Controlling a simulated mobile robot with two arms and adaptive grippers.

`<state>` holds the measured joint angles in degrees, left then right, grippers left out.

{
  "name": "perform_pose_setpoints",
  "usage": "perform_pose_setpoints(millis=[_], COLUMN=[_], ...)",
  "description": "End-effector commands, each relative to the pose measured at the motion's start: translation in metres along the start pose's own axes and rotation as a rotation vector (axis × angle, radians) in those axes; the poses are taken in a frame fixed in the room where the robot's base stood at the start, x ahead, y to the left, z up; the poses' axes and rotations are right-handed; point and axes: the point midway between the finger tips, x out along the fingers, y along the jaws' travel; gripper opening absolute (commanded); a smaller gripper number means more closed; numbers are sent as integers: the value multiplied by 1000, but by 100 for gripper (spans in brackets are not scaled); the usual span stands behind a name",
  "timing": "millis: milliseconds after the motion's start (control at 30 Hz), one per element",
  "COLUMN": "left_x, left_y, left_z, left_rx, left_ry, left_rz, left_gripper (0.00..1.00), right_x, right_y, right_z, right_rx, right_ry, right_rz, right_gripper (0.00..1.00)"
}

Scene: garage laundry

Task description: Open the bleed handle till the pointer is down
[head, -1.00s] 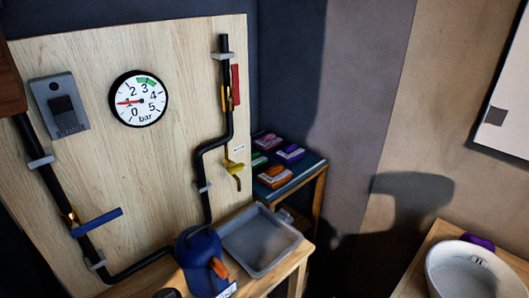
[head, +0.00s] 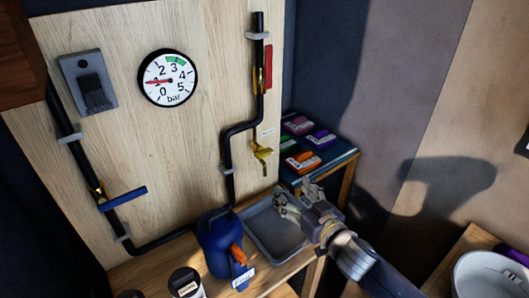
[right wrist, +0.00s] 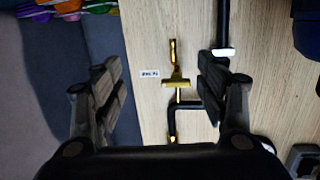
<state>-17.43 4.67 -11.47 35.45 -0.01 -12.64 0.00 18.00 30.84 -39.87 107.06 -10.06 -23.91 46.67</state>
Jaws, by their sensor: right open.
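The yellow bleed handle (head: 262,152) sits on a small brass tap low on the right of the wooden board, beside a small white label (head: 268,132). The round gauge (head: 168,78) has its red pointer to the left, near 1 bar. My right gripper (head: 298,196) is open and empty, below and right of the handle, above the grey tray. In the right wrist view the brass tap and handle (right wrist: 176,84) show beyond and between the open fingers (right wrist: 158,70), with no contact seen. My left gripper is not in view.
A grey tray (head: 258,243) and a blue jug (head: 218,248) stand on the bench below the board. A blue lever (head: 123,199) and a red lever (head: 268,67) sit on the black pipe. A shelf with coloured boxes (head: 303,162) is right of the handle.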

Motion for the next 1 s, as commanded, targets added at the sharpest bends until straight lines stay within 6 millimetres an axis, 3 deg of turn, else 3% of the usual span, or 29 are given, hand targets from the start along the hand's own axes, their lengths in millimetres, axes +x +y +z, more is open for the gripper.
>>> perform_pose_setpoints(millis=[33, 100, 200, 467, 1000], left_x=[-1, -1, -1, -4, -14], left_y=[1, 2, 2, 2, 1], left_z=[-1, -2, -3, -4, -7], left_rx=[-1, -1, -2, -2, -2], left_ry=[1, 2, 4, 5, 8], left_rz=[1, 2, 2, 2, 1], left_gripper=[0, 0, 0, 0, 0], right_x=[7, 13, 16, 30, 111], right_y=[1, -1, -4, -8, -22], right_z=[-17, -34, -47, -57, -66], right_rx=[-22, -30, -37, -35, -35], right_ry=[39, 79, 110, 127, 125], right_rz=[-38, -90, -141, -172, -169], right_gripper=[67, 67, 67, 67, 67])
